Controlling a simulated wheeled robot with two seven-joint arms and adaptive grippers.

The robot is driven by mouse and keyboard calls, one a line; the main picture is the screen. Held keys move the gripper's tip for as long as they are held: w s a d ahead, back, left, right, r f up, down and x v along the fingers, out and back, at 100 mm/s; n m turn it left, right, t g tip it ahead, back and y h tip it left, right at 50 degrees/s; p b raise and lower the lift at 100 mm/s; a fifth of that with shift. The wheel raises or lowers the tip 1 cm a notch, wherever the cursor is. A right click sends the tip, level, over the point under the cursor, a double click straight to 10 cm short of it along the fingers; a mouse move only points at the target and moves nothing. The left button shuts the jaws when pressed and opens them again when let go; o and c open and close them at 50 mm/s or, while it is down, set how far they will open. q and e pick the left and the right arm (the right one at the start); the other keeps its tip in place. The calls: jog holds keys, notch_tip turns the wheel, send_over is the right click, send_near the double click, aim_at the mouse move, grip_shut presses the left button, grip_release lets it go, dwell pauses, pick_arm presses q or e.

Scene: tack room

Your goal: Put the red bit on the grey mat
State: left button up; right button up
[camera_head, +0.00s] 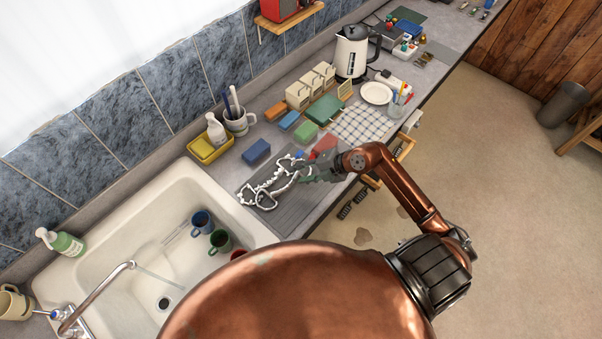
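The grey mat (298,207) lies on the counter to the right of the sink. White, chain-like bits (265,194) lie on it in a tangled row. My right gripper (302,169) is low over the mat's far right part, close to the end of the white pieces. Small blue and green parts show beside its fingers. A red piece (324,146) shows just behind the gripper, partly hidden by it. I cannot tell whether it is the red bit, or whether the fingers hold anything. My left gripper is not in view.
The sink (120,225) with several mugs is at the left. A blue block (256,151), a yellow sponge tray (209,146) and a mug with brushes (240,122) stand behind the mat. A checked cloth (362,122), plate (376,93) and kettle (351,52) lie farther right.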

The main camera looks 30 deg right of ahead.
jog(key=shift+r, duration=0.1)
jog(key=shift+s+d+r, duration=0.15)
jog(key=b+v, duration=0.1)
jog(key=v, duration=1)
jog(key=shift+s+r, duration=0.15)
jog(key=shift+r, duration=0.1)
